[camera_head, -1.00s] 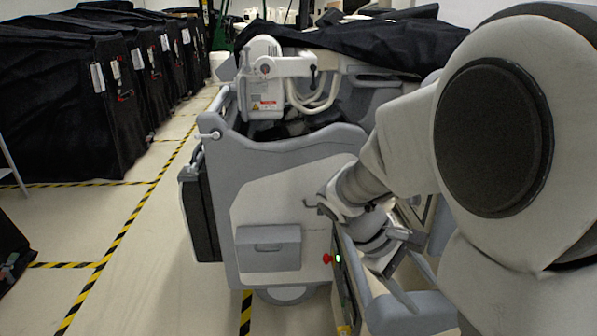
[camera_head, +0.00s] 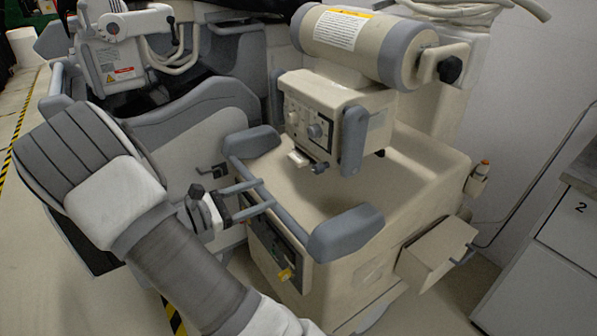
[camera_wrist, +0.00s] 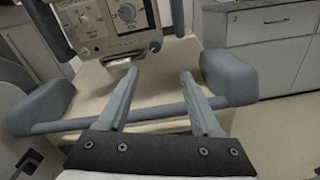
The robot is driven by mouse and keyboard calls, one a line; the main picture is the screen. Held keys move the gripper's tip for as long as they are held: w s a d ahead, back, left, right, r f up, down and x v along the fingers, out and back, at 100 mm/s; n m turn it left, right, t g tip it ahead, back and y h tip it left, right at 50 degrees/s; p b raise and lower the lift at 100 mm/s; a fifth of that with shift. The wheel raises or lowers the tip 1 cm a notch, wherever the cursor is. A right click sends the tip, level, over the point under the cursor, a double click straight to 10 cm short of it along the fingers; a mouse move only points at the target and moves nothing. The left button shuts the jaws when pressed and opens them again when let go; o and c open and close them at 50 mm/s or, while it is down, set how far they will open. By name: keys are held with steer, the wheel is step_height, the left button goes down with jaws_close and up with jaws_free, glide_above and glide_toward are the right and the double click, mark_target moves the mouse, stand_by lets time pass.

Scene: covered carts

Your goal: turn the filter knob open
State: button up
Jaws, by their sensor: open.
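A beige collimator box (camera_head: 325,120) with a knobbed front panel hangs from a cylindrical tube head. A round grey knob (camera_head: 314,131) sits on that panel; it also shows as a dial knob (camera_wrist: 127,13) at the top of the wrist view. I cannot read which knob is labelled filter. My gripper (camera_head: 266,195) is open and empty, over the cart's front handle bar, lower left of the box. In the wrist view its fingers (camera_wrist: 160,73) point toward the box without touching it.
The cart's grey handle bar (camera_head: 282,212) with padded ends runs just below my fingers. A grey bracket (camera_head: 354,141) flanks the box. A drawer cabinet (camera_head: 567,225) stands at right, another machine (camera_head: 108,62) at left. The cart's recessed top under the box is clear.

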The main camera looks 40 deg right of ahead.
mark_target(315, 170)
steer(key=shift+h, duration=0.3)
steer(key=d+b, duration=0.1)
steer(key=d, duration=0.4)
steer(key=d+b, duration=0.1)
steer(key=d, duration=0.4)
steer(key=s+d+b, duration=0.1)
steer(key=d+b, duration=0.1)
steer(key=d, duration=0.3)
steer(key=shift+d+f, duration=0.15)
steer(key=shift+f, duration=0.05)
steer(key=shift+s+d+r, duration=0.1)
steer(key=shift+d, duration=0.7)
steer(key=shift+c, duration=0.2)
jaws_close()
